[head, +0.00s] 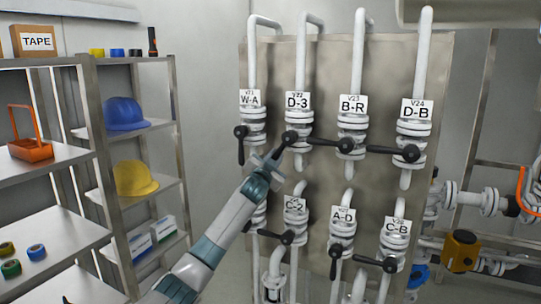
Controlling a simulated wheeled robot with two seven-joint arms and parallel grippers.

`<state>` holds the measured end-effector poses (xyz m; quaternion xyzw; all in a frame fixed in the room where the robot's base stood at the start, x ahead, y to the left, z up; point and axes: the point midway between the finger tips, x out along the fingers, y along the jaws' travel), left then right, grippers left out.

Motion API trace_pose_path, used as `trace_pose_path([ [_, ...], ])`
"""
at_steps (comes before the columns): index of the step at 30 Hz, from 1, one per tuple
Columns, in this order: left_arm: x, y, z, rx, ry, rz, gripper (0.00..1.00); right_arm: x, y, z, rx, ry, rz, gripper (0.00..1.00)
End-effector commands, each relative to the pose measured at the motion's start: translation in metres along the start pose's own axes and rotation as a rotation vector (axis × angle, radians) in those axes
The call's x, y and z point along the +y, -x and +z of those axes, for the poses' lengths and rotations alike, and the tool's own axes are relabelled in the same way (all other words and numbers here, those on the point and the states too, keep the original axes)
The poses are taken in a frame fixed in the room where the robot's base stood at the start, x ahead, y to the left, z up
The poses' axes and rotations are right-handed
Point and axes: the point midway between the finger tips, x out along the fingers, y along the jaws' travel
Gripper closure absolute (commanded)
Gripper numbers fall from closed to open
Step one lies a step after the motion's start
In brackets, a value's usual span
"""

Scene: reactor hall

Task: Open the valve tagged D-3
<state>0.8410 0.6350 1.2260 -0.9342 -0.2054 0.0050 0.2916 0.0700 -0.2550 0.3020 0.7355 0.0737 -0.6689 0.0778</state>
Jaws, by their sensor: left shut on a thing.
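The valve tagged D-3 (299,128) is in the top row on the steel panel, second from the left. Its white tag (298,101) hangs just above the valve body. Its black handle (290,137) slants down and to the left from its round hub. My left gripper (274,159) reaches up from below and is shut on the handle's outer part, which its fingers partly cover. My right gripper is not in view.
The W-A valve (252,120) is close on the left, its lever hanging down. The B-R valve (353,120) and D-B valve (414,125) have levers pointing left. Below are C-2 (295,228), A-D (342,235) and C-B (393,245). Shelves (105,165) stand left.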

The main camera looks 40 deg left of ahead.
Motion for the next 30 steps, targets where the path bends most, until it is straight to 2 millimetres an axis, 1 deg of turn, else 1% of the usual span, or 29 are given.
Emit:
trace_pose_path([
  [1, 0.012, 0.002, 0.004, -0.013, 0.050, 0.009, 1.00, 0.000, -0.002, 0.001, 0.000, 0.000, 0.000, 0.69],
  [8, 0.031, 0.005, 0.000, -0.058, 0.263, 0.010, 1.00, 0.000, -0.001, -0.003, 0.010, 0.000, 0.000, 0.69],
  [13, 0.043, 0.008, -0.005, -0.087, 0.402, 0.010, 1.00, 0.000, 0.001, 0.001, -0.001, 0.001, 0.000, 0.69],
  [21, 0.054, 0.010, -0.011, -0.118, 0.549, 0.009, 1.00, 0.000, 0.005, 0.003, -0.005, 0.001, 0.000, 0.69],
  [30, 0.057, 0.011, -0.012, -0.129, 0.598, 0.007, 1.00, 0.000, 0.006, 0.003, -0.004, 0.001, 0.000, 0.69],
])
